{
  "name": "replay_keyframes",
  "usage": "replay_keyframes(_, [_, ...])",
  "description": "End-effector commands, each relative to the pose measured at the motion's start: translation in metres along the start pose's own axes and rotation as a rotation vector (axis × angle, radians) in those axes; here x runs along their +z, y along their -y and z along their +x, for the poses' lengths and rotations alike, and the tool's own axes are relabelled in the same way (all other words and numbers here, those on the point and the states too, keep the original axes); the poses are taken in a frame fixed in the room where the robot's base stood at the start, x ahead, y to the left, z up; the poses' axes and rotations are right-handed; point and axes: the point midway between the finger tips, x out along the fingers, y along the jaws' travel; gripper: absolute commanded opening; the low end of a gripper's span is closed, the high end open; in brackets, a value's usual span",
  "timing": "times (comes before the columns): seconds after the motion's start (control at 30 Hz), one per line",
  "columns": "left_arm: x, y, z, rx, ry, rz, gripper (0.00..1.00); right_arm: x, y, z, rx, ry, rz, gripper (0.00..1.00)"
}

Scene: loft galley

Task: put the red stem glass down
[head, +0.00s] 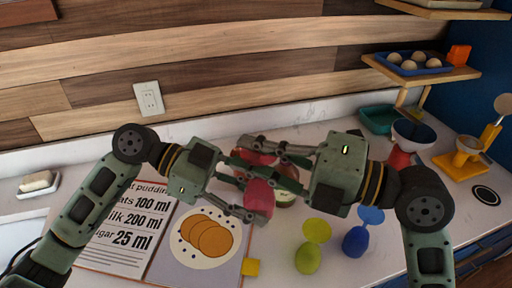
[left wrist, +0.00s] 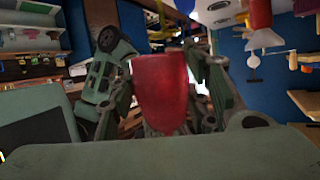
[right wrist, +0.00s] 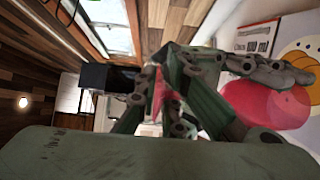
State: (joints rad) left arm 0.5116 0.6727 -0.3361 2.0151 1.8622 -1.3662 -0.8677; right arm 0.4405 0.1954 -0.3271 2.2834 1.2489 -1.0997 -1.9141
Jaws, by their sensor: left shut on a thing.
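The red stem glass (head: 260,195) shows in the head view where my two grippers overlap above the counter. My left gripper (head: 252,190) is shut on it; the glass fills the space between its fingers in the left wrist view (left wrist: 160,90). My right gripper (head: 243,157) reaches in from the right, its fingers apart around a red patch that may be part of the glass. In the right wrist view a large pinkish-red round form (right wrist: 262,103) lies outside its fingers. The fingers hide much of the glass, so I cannot tell its stem.
An open recipe book (head: 117,225) lies left of the glass. A yellow-green stem glass (head: 308,258) and a blue one (head: 355,242) stand foot-up at the front right. Bowls (head: 414,134) and a yellow stand (head: 470,160) are further right.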

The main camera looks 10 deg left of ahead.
Motion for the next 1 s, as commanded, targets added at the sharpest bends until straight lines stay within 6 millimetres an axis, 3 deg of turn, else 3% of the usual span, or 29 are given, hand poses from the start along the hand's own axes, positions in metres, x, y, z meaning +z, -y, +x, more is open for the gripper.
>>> replay_keyframes(0.3, [-0.0009, 0.0004, -0.0005, -0.002, -0.002, 0.001, 0.15, 0.0002, 0.0009, -0.0002, -0.003, 0.000, 0.001, 0.00])
replay_keyframes(0.33, [-0.0010, 0.0005, -0.0006, -0.002, -0.002, 0.002, 0.46, 0.0002, 0.0006, -0.0002, -0.002, 0.000, 0.001, 0.00])
replay_keyframes(0.57, [-0.0006, 0.0005, -0.0005, -0.002, -0.001, 0.001, 0.66, 0.0000, 0.0004, -0.0002, -0.001, 0.000, 0.001, 0.00])
replay_keyframes(0.87, [-0.0001, 0.0004, -0.0006, -0.001, 0.000, 0.000, 0.66, -0.0002, -0.0001, -0.0002, 0.000, -0.001, 0.001, 0.00])
replay_keyframes(1.0, [0.0003, 0.0009, -0.0097, -0.003, 0.001, -0.001, 0.66, -0.0003, -0.0002, -0.0002, 0.000, -0.001, 0.000, 0.00])
